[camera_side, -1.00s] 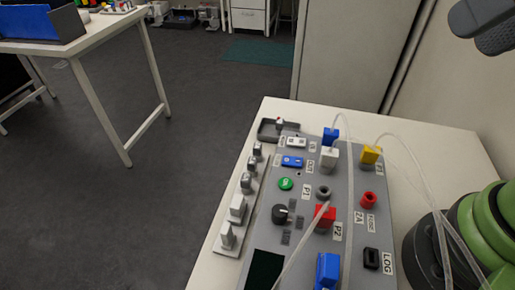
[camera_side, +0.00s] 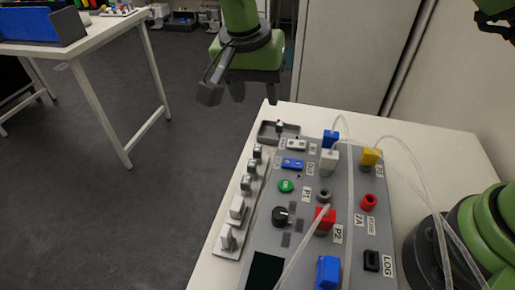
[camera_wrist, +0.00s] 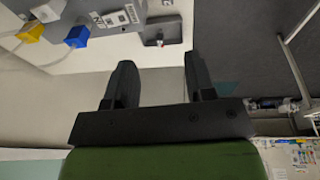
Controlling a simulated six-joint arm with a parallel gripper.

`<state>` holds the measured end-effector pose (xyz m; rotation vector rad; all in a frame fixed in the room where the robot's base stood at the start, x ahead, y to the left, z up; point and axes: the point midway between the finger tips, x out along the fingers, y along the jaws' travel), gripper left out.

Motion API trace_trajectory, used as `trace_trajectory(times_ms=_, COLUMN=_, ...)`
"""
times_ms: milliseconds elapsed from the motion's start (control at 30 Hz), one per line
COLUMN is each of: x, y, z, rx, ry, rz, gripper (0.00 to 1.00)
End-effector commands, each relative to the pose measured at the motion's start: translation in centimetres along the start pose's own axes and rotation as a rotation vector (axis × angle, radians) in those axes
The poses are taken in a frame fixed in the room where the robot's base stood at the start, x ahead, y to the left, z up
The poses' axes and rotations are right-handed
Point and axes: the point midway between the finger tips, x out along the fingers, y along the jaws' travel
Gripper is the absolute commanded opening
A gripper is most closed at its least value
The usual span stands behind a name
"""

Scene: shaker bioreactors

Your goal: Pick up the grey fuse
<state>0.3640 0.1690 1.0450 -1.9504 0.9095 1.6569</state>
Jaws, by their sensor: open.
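A small grey tray (camera_side: 266,134) sits at the far left corner of the bench, and a small grey piece with a reddish part (camera_side: 279,127) is in it. This may be the grey fuse; it is too small to be sure. In the wrist view the tray (camera_wrist: 147,35) lies beyond my fingertips, with the small piece (camera_wrist: 160,42) in it. My gripper (camera_side: 254,93) is above and behind the tray, apart from it. My gripper (camera_wrist: 159,62) is open and empty between its two fingers.
Clear tubes (camera_side: 423,190) arch over the right side. Several pale knobs (camera_side: 238,207) line the left edge.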

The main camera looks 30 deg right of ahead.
Motion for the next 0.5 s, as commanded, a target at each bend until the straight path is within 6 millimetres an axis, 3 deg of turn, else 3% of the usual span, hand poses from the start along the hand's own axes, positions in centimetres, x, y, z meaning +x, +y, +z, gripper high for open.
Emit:
trace_trajectory(times_ms=33, x=1.3, y=-0.7, z=0.7, rx=0.01, ry=0.009, rz=0.023, gripper=0.5)
trace_trajectory(times_ms=200, x=3.4, y=-1.7, z=1.7, rx=0.043, ry=0.036, rz=0.056, gripper=0.5)
trace_trajectory(times_ms=500, x=7.6, y=-1.5, z=1.8, rx=0.048, ry=0.039, rz=0.064, gripper=0.5)
